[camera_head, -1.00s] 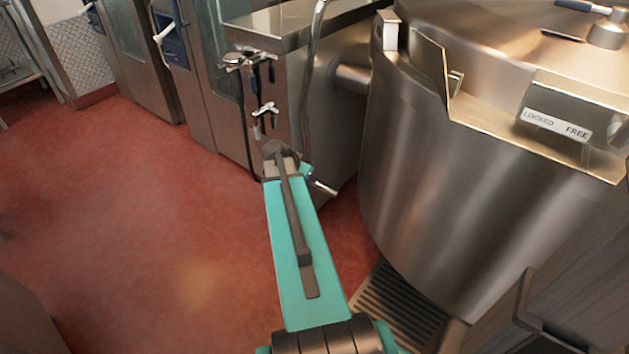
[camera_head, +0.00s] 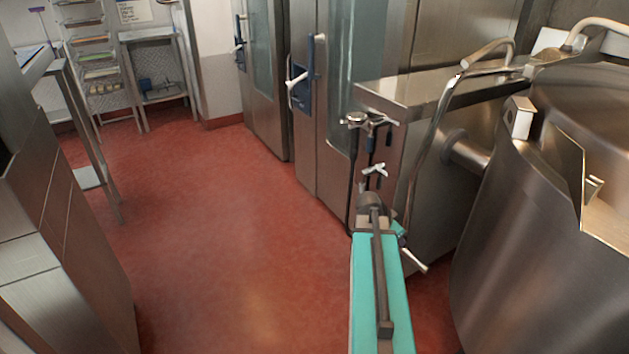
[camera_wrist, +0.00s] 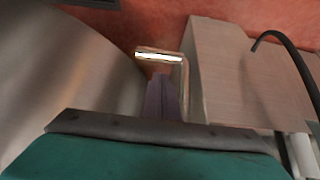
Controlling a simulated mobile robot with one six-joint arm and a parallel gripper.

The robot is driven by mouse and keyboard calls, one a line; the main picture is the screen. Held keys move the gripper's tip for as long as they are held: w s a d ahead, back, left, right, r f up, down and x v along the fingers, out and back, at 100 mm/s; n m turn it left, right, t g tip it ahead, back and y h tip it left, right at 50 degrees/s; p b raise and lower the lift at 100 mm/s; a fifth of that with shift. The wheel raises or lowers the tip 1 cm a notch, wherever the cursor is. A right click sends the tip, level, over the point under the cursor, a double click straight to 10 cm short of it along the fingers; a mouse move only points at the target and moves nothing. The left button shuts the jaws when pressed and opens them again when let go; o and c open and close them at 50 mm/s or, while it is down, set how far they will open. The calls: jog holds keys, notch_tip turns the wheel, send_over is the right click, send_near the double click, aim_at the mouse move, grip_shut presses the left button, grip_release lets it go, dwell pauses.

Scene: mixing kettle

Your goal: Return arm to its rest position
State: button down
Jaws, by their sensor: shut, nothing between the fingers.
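My teal arm link (camera_head: 378,295) rises from the bottom of the head view, right of centre, and ends at a dark joint near the steel cabinet's front. A small teal part shows behind that joint. In the wrist view a teal part of mine with a grey edge fills the bottom. The large steel kettle (camera_head: 522,245) stands right of the arm in the head view. I cannot tell whether arm and cabinet touch.
The steel cabinet (camera_head: 438,185) stands behind the arm, with a tap and hoses (camera_head: 368,125) on its front. Tall ovens (camera_head: 335,95) line the back. A steel counter (camera_head: 60,240) stands at left. The red floor (camera_head: 220,230) between is clear. A rack (camera_head: 95,60) stands far left.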

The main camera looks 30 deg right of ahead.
jog(key=w+a+f+n+y+p, duration=0.15)
jog(key=a+f+n+p, duration=0.35)
jog(key=a, duration=0.8)
jog(key=w+a+f+n+y+p, duration=0.1)
jog(key=w+a+f+p, duration=0.4)
jog(key=a, duration=0.8)
jog(key=s+a+f+n+g+y+p, duration=0.1)
jog(key=s+a+f+n, duration=0.2)
jog(key=s+a, duration=0.4)
jog(key=s+a+f+n+g+y+p, duration=0.1)
jog(key=s+a+f+n+g+y, duration=0.1)
jog(key=s+a+n, duration=0.3)
jog(key=s+a+f+n+g+y+p, duration=0.1)
jog(key=s+a+f+n, duration=0.3)
jog(key=s+a, duration=0.6)
jog(key=shift+a+n+y+p, duration=0.4)
jog(key=shift+a+p, duration=0.2)
jog(key=shift+a, duration=0.6)
jog(key=shift+s+f, duration=0.1)
jog(key=shift+a, duration=0.15)
